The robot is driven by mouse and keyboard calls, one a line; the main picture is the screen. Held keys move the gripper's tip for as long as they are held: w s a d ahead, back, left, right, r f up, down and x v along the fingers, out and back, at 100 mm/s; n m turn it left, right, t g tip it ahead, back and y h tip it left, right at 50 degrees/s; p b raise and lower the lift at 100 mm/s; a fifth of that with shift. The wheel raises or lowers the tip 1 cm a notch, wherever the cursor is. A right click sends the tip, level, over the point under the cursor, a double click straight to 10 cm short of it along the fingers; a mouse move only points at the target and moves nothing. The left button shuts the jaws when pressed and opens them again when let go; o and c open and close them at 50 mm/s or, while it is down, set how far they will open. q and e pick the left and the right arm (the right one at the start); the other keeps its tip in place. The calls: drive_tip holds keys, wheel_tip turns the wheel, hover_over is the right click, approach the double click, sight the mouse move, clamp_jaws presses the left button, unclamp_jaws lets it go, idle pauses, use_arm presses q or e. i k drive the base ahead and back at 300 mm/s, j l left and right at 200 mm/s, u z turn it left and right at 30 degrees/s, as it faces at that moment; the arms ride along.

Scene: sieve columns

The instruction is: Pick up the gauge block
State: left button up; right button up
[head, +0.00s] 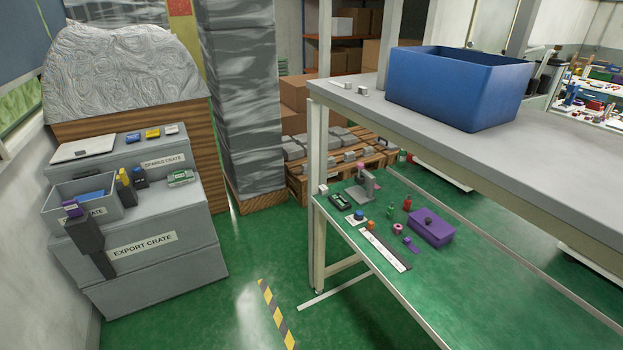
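No thing in the head view can be told for sure as the gauge block. Two small grey metal-looking blocks, one at the left (348,86) and one at the right (362,91), lie on the grey upper shelf (450,120), left of the blue bin. A small pale block (323,189) lies at the far left corner of the green lower shelf (450,280). A small purple piece (410,244) lies on that green shelf beside a purple box (431,228).
The blue bin (455,90) stands on the upper shelf. A black-and-white ruler-like strip (385,248) and several small items lie below. Green floor (235,300) lies open between.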

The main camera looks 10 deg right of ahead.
sight(323, 189)
drive_tip(key=i+l+u, duration=0.1)
drive_tip(key=i+u, duration=0.4)
drive_tip(key=i, duration=1.7)
drive_tip(key=i+l+z, duration=0.15)
drive_tip(key=i+z, duration=0.25)
drive_tip(key=i, duration=0.25)
drive_tip(key=i+z, duration=0.35)
drive_tip(key=i, duration=0.3)
drive_tip(key=i+j+z, duration=0.25)
drive_tip(key=i+z, duration=0.15)
drive_tip(key=i, duration=0.2)
drive_tip(key=i+z, duration=0.85)
drive_tip(key=i+j+z, duration=0.75)
drive_tip(key=i+z, duration=0.15)
